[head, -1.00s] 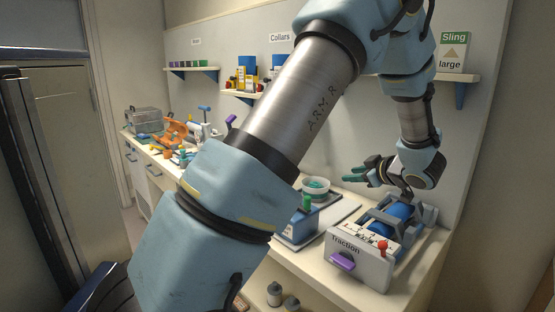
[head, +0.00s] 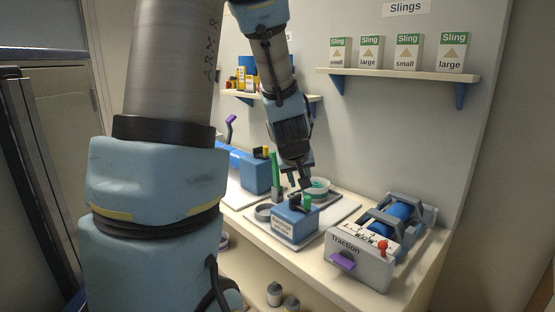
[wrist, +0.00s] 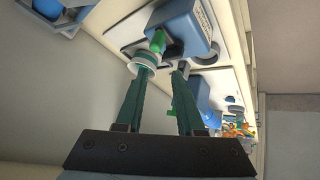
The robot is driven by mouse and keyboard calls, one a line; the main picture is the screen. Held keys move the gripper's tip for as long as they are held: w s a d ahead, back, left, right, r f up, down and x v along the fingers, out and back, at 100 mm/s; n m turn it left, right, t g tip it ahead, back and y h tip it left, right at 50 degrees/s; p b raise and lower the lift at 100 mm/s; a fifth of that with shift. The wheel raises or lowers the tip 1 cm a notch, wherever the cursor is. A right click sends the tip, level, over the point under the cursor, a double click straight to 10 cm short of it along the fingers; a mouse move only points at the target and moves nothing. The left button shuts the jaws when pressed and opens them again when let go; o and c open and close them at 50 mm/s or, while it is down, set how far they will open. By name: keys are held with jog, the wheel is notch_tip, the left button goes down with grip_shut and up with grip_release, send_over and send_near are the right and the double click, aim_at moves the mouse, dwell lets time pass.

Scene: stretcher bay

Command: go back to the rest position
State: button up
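My gripper (wrist: 164,72) shows two dark teal fingers in the wrist view, spread apart with nothing held between them. The blue box (head: 296,222) with a green knob (head: 308,202) stands on a light tray (head: 338,218). The white-rimmed bowl (head: 317,190) is behind it. In the wrist view the bowl (wrist: 144,60) lies beyond the left fingertip.
The Traction unit (head: 360,261) with a purple handle and red knob stands at the counter's right end. A green upright post (head: 275,172) and a blue unit (head: 248,170) are left of the hand. The slings shelf (head: 400,74) with several boxes is above right, clear of my arm.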

jog(key=s+a+f+m+g+y, duration=0.25)
jog(key=s+a+g, duration=0.25)
jog(key=s+a, duration=0.9)
notch_tip(320, 180, down, 12)
jog(key=s+d+b, duration=0.1)
jog(key=s+b, duration=0.1)
jog(key=b, duration=0.8)
jog(key=shift+d+r+g, duration=0.25)
jog(key=shift+g, duration=0.15)
